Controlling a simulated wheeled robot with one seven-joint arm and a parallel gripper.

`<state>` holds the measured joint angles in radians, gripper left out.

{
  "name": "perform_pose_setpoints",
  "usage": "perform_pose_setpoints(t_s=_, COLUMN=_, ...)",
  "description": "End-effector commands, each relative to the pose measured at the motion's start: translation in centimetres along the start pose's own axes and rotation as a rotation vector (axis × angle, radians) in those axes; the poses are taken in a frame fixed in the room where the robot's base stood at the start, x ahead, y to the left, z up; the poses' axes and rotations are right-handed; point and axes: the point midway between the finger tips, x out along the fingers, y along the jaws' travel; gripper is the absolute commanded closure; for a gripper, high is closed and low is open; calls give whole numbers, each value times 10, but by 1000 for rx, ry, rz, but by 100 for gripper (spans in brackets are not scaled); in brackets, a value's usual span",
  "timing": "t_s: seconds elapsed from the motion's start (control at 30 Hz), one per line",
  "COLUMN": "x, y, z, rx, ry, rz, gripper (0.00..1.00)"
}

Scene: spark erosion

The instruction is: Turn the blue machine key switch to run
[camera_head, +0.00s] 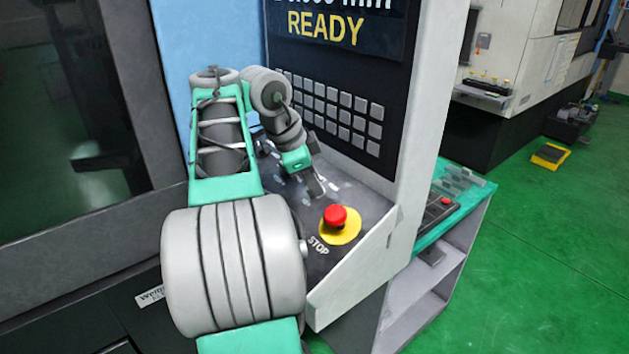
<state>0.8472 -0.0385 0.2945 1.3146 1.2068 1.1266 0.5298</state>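My gripper (316,188) points down at the dark sloped control panel (350,200) of the blue machine (215,35). Its fingertips are at or just above the panel surface, left of and behind the red stop button. The fingers are small and partly overlapped by the gripper body, so I cannot tell if they are open or shut. I cannot make out the key switch; the gripper and arm cover that part of the panel. Small white markings show around the fingers, too small to read.
A red stop button (336,215) on a yellow disc stands close to the gripper. Rows of grey keys (345,117) and a screen reading READY (325,28) rise behind. A teal-topped cart (462,208) stands to the right.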

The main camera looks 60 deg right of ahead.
Motion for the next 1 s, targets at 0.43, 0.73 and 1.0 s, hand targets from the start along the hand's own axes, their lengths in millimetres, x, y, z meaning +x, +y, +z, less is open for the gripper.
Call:
perform_pose_setpoints(t_s=0.43, x=0, y=0, z=0, rx=-1, ry=0, rz=0, gripper=64)
perform_pose_setpoints(t_s=0.73, x=-44, y=-2, z=-2, rx=-3, ry=-2, rz=-2, gripper=64)
perform_pose_setpoints(t_s=1.0, x=-79, y=0, z=-1, rx=-2, ry=-1, rz=0, gripper=64)
